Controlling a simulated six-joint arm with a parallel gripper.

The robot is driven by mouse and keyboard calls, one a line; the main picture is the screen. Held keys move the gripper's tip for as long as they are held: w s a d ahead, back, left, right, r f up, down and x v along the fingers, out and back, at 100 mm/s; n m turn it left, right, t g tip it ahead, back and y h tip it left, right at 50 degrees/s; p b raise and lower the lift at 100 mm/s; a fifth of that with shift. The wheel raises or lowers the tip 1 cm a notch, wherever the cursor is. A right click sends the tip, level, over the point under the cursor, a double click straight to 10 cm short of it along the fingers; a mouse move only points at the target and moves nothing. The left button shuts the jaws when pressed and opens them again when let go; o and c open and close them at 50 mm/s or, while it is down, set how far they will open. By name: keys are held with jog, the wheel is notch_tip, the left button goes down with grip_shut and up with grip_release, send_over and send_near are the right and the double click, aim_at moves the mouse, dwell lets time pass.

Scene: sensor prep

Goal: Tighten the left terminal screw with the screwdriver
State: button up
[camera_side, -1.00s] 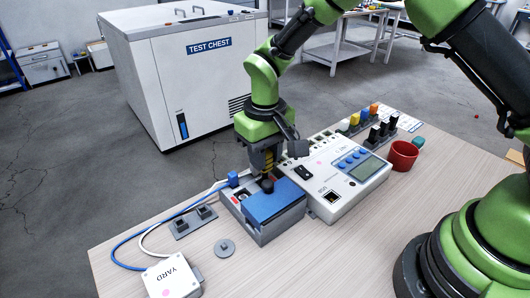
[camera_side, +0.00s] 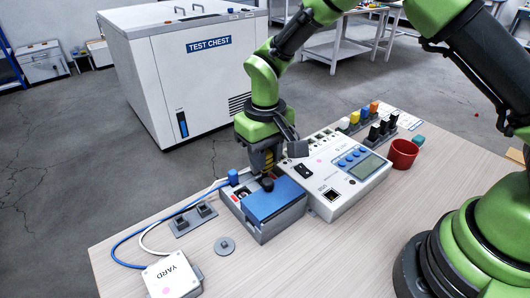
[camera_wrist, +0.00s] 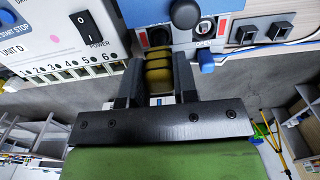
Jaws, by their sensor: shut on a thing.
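My gripper (camera_wrist: 158,76) is shut on the yellow-and-black banded handle of the screwdriver (camera_wrist: 158,68). In the side view the screwdriver (camera_side: 268,160) stands about upright over the back part of the grey terminal box (camera_side: 264,232). The box has a blue lid (camera_side: 277,203) with a black knob (camera_side: 267,184).
A blue plug (camera_side: 233,176) with a wire is at the box's back left corner. A white tester (camera_side: 335,187) stands close on the right.

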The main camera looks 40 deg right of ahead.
jog(key=m, duration=1.9)
jog(key=o, duration=1.2)
jog(key=shift+s+f, duration=0.1)
jog(key=shift+c, duration=0.2)
